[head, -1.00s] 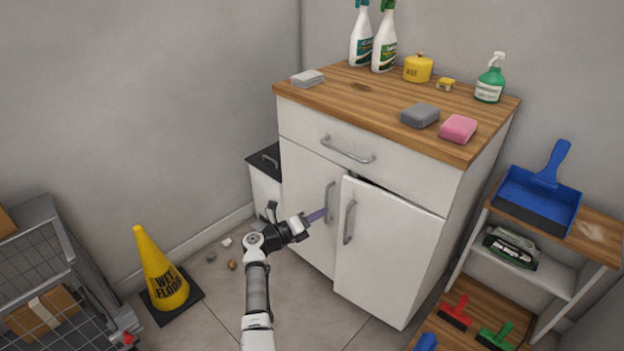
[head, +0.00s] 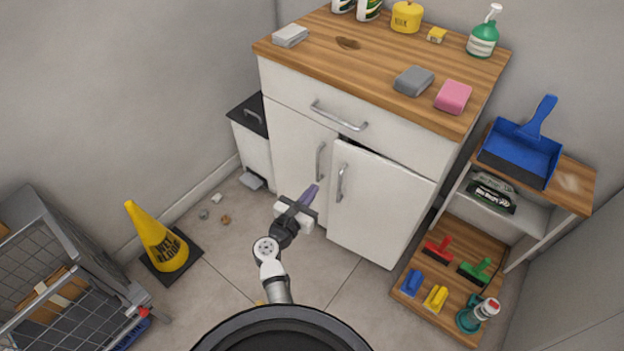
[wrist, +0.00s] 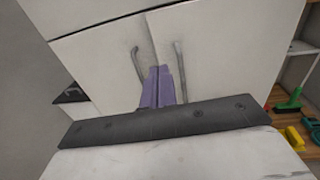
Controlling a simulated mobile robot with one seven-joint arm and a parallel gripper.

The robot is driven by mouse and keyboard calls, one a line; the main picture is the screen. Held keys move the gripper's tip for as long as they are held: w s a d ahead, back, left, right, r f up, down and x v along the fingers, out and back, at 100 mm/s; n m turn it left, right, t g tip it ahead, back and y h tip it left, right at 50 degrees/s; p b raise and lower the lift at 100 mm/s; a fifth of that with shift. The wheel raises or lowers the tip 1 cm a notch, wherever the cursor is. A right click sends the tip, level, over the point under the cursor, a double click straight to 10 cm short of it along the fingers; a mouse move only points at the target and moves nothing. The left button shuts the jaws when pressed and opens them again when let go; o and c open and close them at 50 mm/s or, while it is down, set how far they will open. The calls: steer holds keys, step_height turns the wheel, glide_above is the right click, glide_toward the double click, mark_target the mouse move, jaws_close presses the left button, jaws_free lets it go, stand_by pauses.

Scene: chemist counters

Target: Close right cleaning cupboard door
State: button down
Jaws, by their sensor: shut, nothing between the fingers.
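The white cleaning cupboard has a drawer above two doors. Its right door (head: 380,205) stands slightly ajar, with a dark gap along its top edge and its handle side forward of the left door. The left door (head: 296,155) looks shut. In the wrist view the right door (wrist: 222,58) is on the right and its handle (wrist: 181,72) stands upright. My gripper (head: 311,194) has its purple fingers together and empty. It is in front of the doors, low and near the seam. In the wrist view its fingertips (wrist: 161,70) sit between the two handles; contact cannot be told.
A yellow wet-floor cone (head: 158,240) and a wire cart (head: 65,275) stand at the left. A low shelf (head: 455,262) with brushes and bottles is close to the right of the cupboard. Tiled floor (head: 345,300) lies clear before the doors.

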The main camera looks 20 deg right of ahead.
mark_target(336, 156)
steer(key=p+x, duration=0.1)
steer(key=x, duration=1.1)
steer(key=shift+d+f, duration=0.1)
steer(key=b, duration=0.1)
steer(key=w+d+g+b, duration=0.1)
steer(key=w+d+m+h+b, duration=0.1)
steer(key=shift+w+f, duration=0.25)
steer(key=shift+w+d+r+m+g+h+b, duration=0.1)
steer(key=shift+w+d+m+g+h+b, duration=0.2)
steer(key=shift+g, duration=0.2)
steer(key=shift+w+r, duration=0.1)
steer(key=shift+r, duration=0.35)
steer(key=shift+d, duration=0.1)
